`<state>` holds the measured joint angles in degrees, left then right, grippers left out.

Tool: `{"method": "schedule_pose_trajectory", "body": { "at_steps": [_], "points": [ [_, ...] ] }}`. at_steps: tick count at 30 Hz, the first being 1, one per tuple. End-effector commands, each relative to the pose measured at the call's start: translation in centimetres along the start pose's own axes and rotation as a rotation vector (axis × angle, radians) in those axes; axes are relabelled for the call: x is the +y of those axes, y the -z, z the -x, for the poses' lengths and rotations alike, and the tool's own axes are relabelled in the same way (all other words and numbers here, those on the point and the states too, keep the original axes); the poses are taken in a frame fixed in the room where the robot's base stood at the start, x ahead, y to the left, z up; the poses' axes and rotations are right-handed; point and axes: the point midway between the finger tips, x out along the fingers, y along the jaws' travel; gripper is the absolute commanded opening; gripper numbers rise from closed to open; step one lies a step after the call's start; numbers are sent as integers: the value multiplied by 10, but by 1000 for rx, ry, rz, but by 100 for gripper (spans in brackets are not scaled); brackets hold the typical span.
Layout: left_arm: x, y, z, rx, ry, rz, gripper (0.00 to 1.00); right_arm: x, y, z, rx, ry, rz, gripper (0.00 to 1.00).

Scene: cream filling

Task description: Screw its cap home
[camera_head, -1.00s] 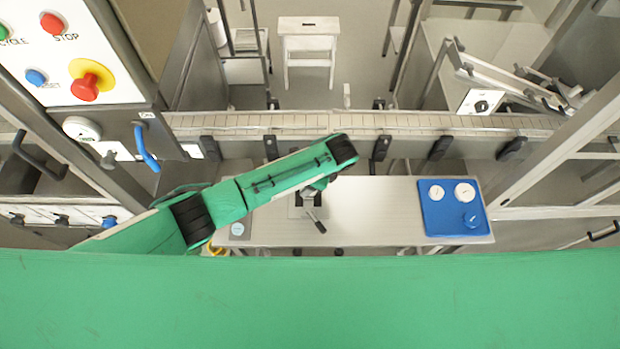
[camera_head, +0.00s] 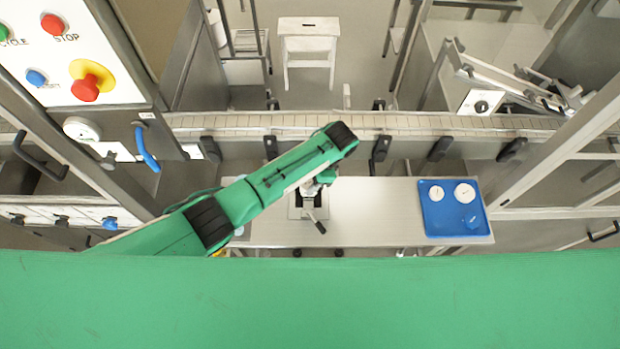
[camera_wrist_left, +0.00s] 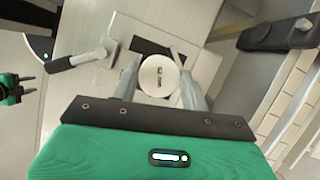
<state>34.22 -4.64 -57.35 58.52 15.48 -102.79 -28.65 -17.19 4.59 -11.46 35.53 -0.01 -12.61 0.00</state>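A round white cap (camera_wrist_left: 158,76) with small dark print lies between the two fingers of my left gripper (camera_wrist_left: 157,72) in the left wrist view. The fingers stand close against opposite sides of the cap and look shut on it. Whatever is under the cap is hidden by it. The cap is over a holder with a dark opening (camera_wrist_left: 150,47) and a lever handle (camera_wrist_left: 78,60). In the head view my left gripper (camera_head: 312,188) is over this holder, mostly hidden by my arm. My right gripper (camera_wrist_left: 27,84) shows small at the wrist view's left edge, fingers apart and empty.
The pale worktable (camera_head: 375,210) is clear between the holder and a blue tray (camera_head: 436,228) at its right end. A conveyor (camera_head: 400,123) runs behind the table. A control panel (camera_head: 60,85) stands at the left.

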Motion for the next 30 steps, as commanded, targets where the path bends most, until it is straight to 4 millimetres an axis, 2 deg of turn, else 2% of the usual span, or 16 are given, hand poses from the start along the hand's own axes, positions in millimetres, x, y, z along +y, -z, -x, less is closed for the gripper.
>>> {"method": "schedule_pose_trajectory", "body": {
  "at_steps": [1, 2, 5, 10, 12, 13, 15, 21, 28, 29, 30],
  "points": [
    [0, 0, 0, 1, 1, -1, 22, 0, 0, 0, 0, 0, 0, 36],
    [0, 0, 0, 1, 1, -1, 43, 0, 0, 0, 0, 0, 0, 36],
    [0, 0, 0, 1, 1, -1, 25, 0, 0, 0, 0, 0, 0, 36],
    [0, 0, 0, 1, 26, -58, 26, 0, 0, 0, 0, 0, 0, 36],
    [0, -1, 0, 1, 63, -141, 19, 0, 0, 0, 0, 0, 0, 36],
    [0, -1, -1, 0, 81, -184, 19, 0, 0, 0, 0, 0, 0, 36],
    [1, -1, 0, -1, 121, -282, 10, 0, 0, 0, 0, 0, 0, 36],
    [2, -1, 0, 0, 190, -455, 9, 0, 0, 0, 0, 0, 0, 36],
    [1, -1, -1, -1, 194, -466, 9, 0, 0, 0, 0, 0, 0, 36],
    [1, -1, -1, -1, 194, -466, 47, 0, 0, 0, 0, 0, 0, 36],
    [1, -1, -1, -1, 194, -466, 55, 0, 0, 0, 0, 0, 0, 36]
  ]
}}
